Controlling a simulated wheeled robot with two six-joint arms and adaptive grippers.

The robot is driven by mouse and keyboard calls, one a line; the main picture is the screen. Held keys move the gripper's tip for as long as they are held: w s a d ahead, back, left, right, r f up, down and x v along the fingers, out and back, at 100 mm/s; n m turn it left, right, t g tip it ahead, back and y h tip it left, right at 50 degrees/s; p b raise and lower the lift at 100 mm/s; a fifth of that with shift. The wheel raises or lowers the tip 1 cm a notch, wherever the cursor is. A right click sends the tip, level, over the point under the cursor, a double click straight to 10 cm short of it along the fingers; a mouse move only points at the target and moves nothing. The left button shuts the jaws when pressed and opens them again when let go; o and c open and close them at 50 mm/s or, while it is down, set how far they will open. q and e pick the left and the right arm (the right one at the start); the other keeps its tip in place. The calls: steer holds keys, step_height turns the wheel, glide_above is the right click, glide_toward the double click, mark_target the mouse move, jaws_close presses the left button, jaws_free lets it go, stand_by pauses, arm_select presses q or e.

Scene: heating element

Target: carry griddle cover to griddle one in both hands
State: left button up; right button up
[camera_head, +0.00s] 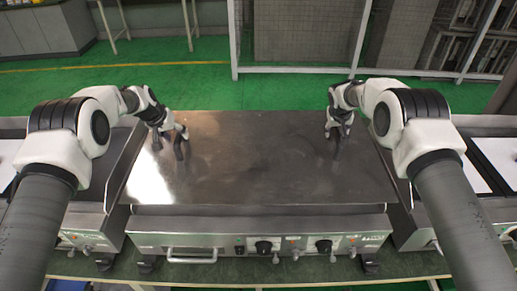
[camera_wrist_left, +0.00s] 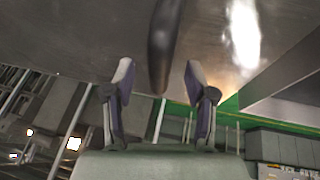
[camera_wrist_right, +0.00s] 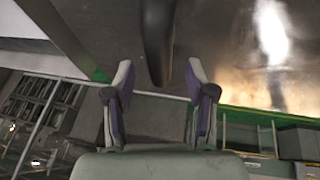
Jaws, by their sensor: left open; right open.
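The griddle cover (camera_head: 255,165) is a wide, shiny metal sheet over the middle griddle unit (camera_head: 285,222). A dark handle (camera_wrist_left: 163,45) stands out from it at its left side, and another dark handle (camera_wrist_right: 156,40) at its right side. My left gripper (camera_head: 177,138) is open at the left handle, which shows between its spread fingers in the left wrist view. My right gripper (camera_head: 338,130) is open at the right handle, which shows between its fingers in the right wrist view. I cannot tell whether any finger touches a handle.
Other griddle units stand close at the left (camera_head: 88,205) and the right (camera_head: 430,225), partly hidden by my arms. The middle unit's front has knobs and a bar handle (camera_head: 190,256). Behind is green floor (camera_head: 285,92) and a wire fence (camera_head: 300,40).

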arm_select(q)
steer(key=x, duration=0.3)
steer(key=shift+w, duration=0.1)
arm_select(e)
steer(key=x, duration=0.3)
arm_select(q)
steer(key=shift+r, duration=0.1)
arm_select(e)
steer(key=shift+r, duration=0.15)
steer(key=shift+s, duration=0.1)
arm_select(q)
jaws_close()
arm_select(e)
jaws_close()
